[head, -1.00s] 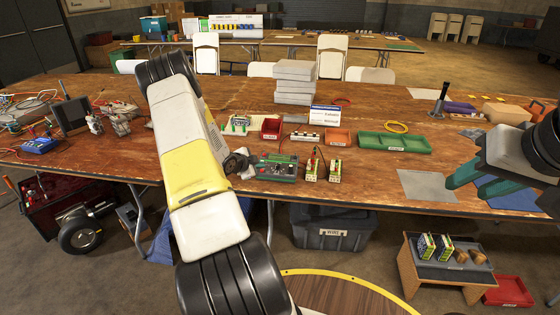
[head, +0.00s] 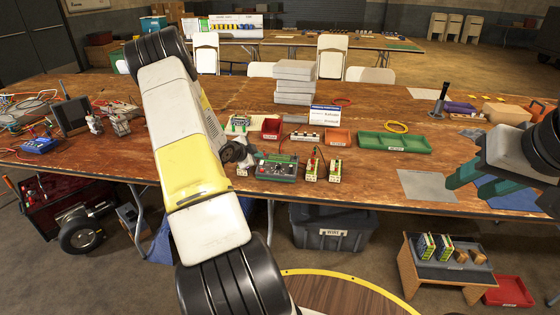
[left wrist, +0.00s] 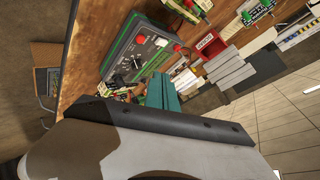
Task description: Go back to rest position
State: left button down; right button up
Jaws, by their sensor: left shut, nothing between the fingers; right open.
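My left arm crosses the middle of the head view; its dark wrist (head: 236,152) hangs over the table edge beside the charger, and its fingers are hidden there. In the left wrist view my left gripper (left wrist: 163,92) shows teal fingers, shut and empty. The green-and-grey charger (head: 277,167) lies close by and also shows in the left wrist view (left wrist: 142,52). Two green-and-white battery packs (head: 323,170) stand right of the charger. My right gripper (head: 477,183) is open and empty at the right, over the table's front edge.
The wooden table (head: 380,104) carries a red bin (head: 271,129), orange bin (head: 338,138), green tray (head: 393,142) and stacked white boxes (head: 295,81). A low stand (head: 447,264) with battery packs and a red tray (head: 509,291) sit at lower right.

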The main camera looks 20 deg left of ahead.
dwell(0.8)
pick_arm(q)
jog(key=s+d+r+n+g+y, duration=0.1)
jog(key=s+d+r+n+y, duration=0.15)
jog(key=s+d+r, duration=0.65)
jog(key=d+r+n+g+y, duration=0.1)
jog(key=d+r+n, duration=0.25)
jog(key=r, duration=1.15)
jog(key=s+d+r+n+g+h, duration=0.1)
jog(key=s+d+r+n+h, duration=0.1)
jog(key=s+d, duration=0.5)
jog(key=s+d+r+n+g+h, duration=0.1)
jog(key=s+d, duration=0.7)
jog(key=s, duration=1)
notch_tip(320, 180, up, 2)
jog(key=shift+s+d+r+n+g+h, duration=0.2)
jog(key=shift+n+g+h, duration=0.3)
jog(key=shift+n, duration=0.5)
